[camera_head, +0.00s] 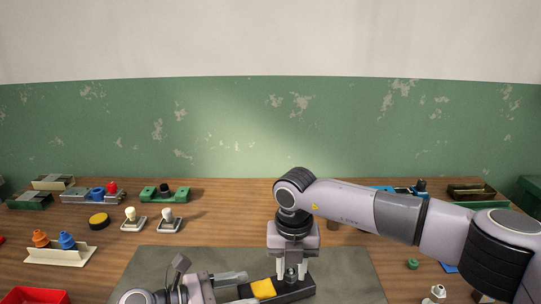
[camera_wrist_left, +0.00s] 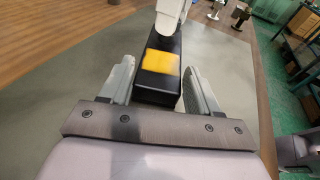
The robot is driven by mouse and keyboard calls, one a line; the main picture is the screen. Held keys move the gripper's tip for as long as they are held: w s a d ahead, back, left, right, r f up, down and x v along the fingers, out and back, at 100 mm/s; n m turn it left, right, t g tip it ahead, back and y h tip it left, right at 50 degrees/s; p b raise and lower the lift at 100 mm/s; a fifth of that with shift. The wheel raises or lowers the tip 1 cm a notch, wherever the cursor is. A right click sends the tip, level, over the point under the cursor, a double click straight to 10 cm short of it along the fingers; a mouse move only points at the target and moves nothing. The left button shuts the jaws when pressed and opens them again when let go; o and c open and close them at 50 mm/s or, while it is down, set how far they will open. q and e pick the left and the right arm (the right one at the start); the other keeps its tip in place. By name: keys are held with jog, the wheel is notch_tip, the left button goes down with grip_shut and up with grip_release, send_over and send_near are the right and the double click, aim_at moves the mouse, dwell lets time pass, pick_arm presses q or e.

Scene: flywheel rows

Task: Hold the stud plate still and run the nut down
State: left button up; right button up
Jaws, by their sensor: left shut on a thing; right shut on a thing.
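The stud plate (camera_head: 300,290) is a dark block with a yellow patch (camera_head: 263,288) on its left part, at the bottom middle of the head view. It also shows in the left wrist view (camera_wrist_left: 152,90), lying between the fingers. My left gripper (camera_head: 243,287) is shut on the plate's left end, one finger along each side. My right gripper (camera_head: 291,275) points straight down over the plate's right part, shut on the small dark nut (camera_head: 291,273) at the stud. The fingers partly hide the nut and stud, so I cannot tell how far down the nut sits.
The plate lies on a grey mat (camera_head: 345,275). At the left stand a red bin (camera_head: 37,296), a cream rack (camera_head: 58,257) with orange and blue pieces, and a yellow-topped disc (camera_head: 98,221). A green nut (camera_head: 412,264) lies at the right, near my right arm.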

jog(key=shift+s+f, duration=0.1)
jog(key=shift+s, duration=0.05)
jog(key=m, duration=0.5)
jog(key=o, duration=0.7)
jog(key=shift+c, duration=0.2)
